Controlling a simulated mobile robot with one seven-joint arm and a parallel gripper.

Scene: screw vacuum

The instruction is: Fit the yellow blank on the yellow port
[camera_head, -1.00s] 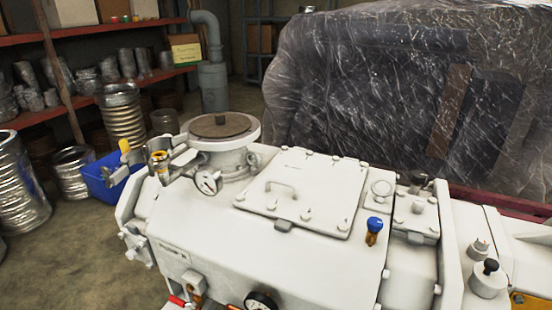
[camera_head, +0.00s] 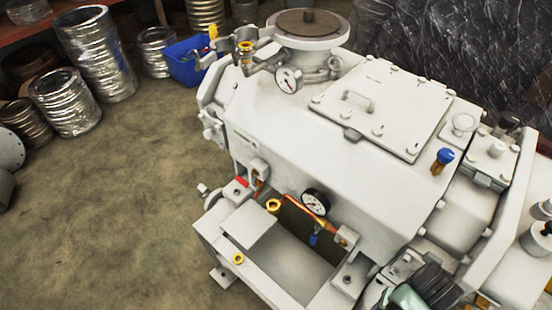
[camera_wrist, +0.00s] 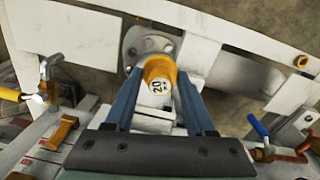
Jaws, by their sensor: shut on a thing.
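In the wrist view my gripper (camera_wrist: 158,82) has its two blue fingers closed on the yellow blank (camera_wrist: 155,66), a round piece with a pale face marked with dark figures. A pale round flange lies behind it; I cannot tell whether they touch. A yellow ring (camera_wrist: 302,61) shows at the right edge. In the head view two yellow ring-shaped fittings, an upper one (camera_head: 273,205) and a lower one (camera_head: 238,258), sit on the white machine's front frame. I cannot tell which is the yellow port.
The white machine (camera_head: 290,130) fills the middle of the head view, with a dial gauge (camera_head: 315,202) and a blue-capped valve (camera_head: 442,158). A blue bin (camera_head: 185,66) and silver ducts stand behind at left. The floor at left (camera_head: 110,200) is clear.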

